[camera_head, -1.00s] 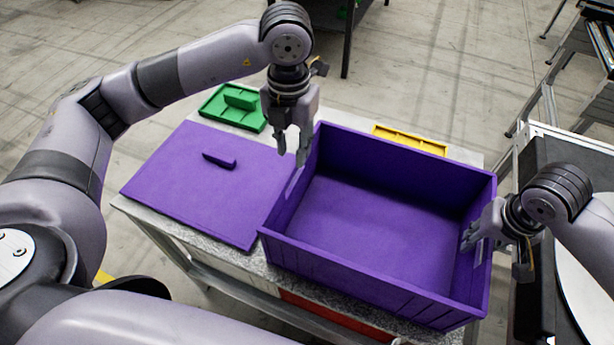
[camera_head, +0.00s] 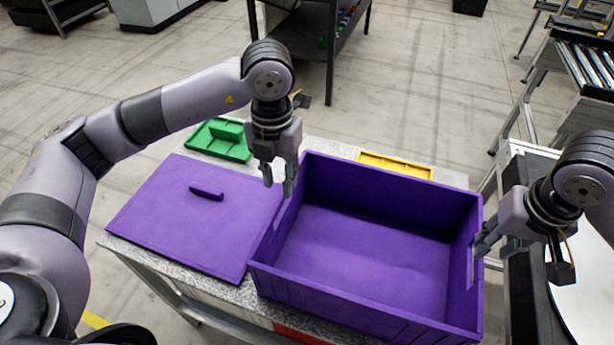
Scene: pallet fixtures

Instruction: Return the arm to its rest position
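My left gripper (camera_head: 278,184) points down beside the upper part of the left wall of an open, empty purple box (camera_head: 345,310). Its two fingers are apart with nothing between them; I cannot tell whether they touch the wall. My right gripper (camera_head: 490,245) is at the box's right wall, with its fingers apart and empty. Its fingertips overlap the wall's outline in the picture, and I cannot tell whether they touch it. My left arm (camera_head: 145,115) reaches in from the left, over the table's far left side. My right arm comes in from the right edge.
A flat purple lid (camera_head: 190,220) with a small handle lies left of the box on the table (camera_head: 215,288). A green lid-like part (camera_head: 222,141) and a yellow tray (camera_head: 395,164) are at the back. A dark shelf stands behind; a roller conveyor (camera_head: 588,65) is far right.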

